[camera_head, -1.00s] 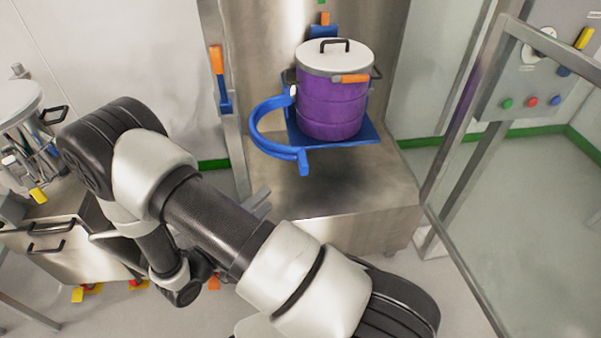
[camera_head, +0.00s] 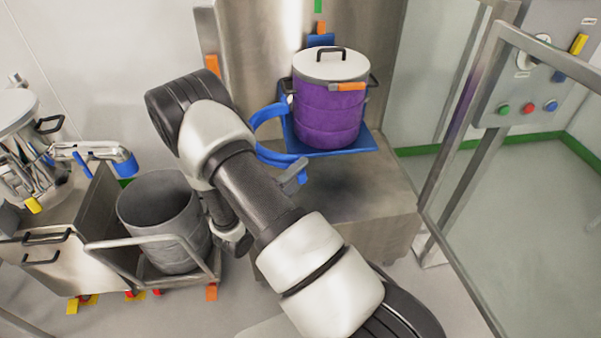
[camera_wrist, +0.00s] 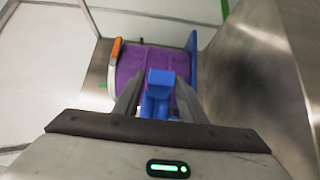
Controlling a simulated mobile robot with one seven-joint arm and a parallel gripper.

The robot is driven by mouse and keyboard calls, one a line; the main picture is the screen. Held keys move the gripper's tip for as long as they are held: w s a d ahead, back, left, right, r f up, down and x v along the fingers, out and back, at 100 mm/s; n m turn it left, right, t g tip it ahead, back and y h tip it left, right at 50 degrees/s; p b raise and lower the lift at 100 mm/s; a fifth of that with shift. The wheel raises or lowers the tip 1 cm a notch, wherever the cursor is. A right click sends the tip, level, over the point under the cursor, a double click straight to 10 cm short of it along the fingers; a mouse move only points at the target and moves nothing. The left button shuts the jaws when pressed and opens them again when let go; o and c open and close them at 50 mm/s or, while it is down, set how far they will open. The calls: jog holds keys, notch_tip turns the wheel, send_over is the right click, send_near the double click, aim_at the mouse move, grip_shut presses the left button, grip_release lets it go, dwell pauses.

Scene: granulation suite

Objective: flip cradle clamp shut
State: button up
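A purple drum (camera_head: 328,112) with a white lid (camera_head: 330,64) stands upright in the blue cradle (camera_head: 352,146) on a steel block. The curved blue cradle clamp (camera_head: 268,115) stands swung open to the left of the drum, partly hidden by my arm. My gripper (camera_head: 292,178) is at the clamp's near end. In the wrist view, the fingers of my gripper (camera_wrist: 159,80) are apart, on either side of the blue clamp end (camera_wrist: 160,78), with the purple drum (camera_wrist: 150,60) beyond. I cannot tell whether the fingers touch the clamp.
A steel column (camera_head: 280,40) rises behind the drum. A grey bin (camera_head: 160,215) in a cart frame and a steel cabinet (camera_head: 62,245) stand at the left. A framed glass panel (camera_head: 530,180) and a button panel (camera_head: 535,90) are at the right.

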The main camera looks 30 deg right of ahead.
jog(key=shift+w+d, duration=0.15)
jog(key=shift+d, duration=0.15)
grip_shut()
jog(key=shift+d, duration=0.15)
